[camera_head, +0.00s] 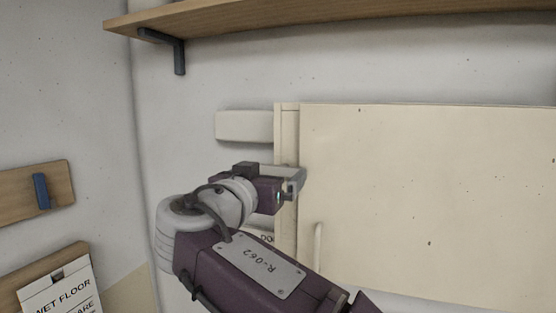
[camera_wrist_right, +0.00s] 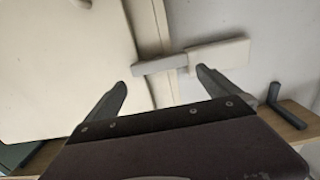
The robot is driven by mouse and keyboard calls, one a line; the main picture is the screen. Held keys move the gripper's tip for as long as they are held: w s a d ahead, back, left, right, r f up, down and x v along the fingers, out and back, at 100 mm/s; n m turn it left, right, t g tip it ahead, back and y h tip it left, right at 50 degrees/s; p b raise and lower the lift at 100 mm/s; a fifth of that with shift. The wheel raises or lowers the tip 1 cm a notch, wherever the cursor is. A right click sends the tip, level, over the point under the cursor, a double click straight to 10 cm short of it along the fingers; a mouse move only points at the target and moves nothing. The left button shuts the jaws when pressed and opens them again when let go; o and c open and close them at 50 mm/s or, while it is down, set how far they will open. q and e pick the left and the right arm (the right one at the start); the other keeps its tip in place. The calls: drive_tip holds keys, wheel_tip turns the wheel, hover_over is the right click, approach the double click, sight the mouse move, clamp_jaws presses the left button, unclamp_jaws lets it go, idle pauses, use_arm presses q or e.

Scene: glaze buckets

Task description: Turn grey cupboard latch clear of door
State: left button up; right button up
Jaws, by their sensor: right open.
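The cream cupboard door (camera_head: 430,200) fills the right of the head view; it also shows at upper left in the wrist view (camera_wrist_right: 60,60). The grey latch (camera_wrist_right: 160,66) lies roughly level across the door's edge strip and meets a pale block (camera_wrist_right: 218,54) on the wall. In the head view the latch (camera_head: 279,171) is partly hidden behind my right gripper (camera_head: 296,183). In the wrist view my right gripper (camera_wrist_right: 163,88) is open, its fingers apart on either side of the latch's span, not visibly closed on it. Contact cannot be told. My left gripper is not in view.
A wooden shelf (camera_head: 350,12) with a dark bracket (camera_head: 178,55) runs above. Another pale block (camera_head: 245,126) is on the wall left of the door. A vertical door handle (camera_head: 319,243) is below the latch. A wet-floor sign (camera_head: 62,292) is at lower left.

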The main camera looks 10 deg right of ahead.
sight(280, 168)
drive_tip(key=p+x, duration=0.1)
drive_tip(key=x, duration=0.3)
drive_tip(key=shift+s+d+r+p, duration=0.1)
drive_tip(key=shift+d+r+p, duration=0.1)
drive_tip(key=shift+p, duration=0.1)
drive_tip(key=shift+a, duration=0.35)
drive_tip(key=shift+w+d+f, duration=0.15)
drive_tip(key=shift+w, duration=0.1)
drive_tip(key=shift+c, duration=0.7)
drive_tip(key=shift+d, duration=0.15)
drive_tip(key=c, duration=0.9)
use_arm(q)
wheel_tip(280, 168, up, 3)
drive_tip(key=shift+f, duration=0.1)
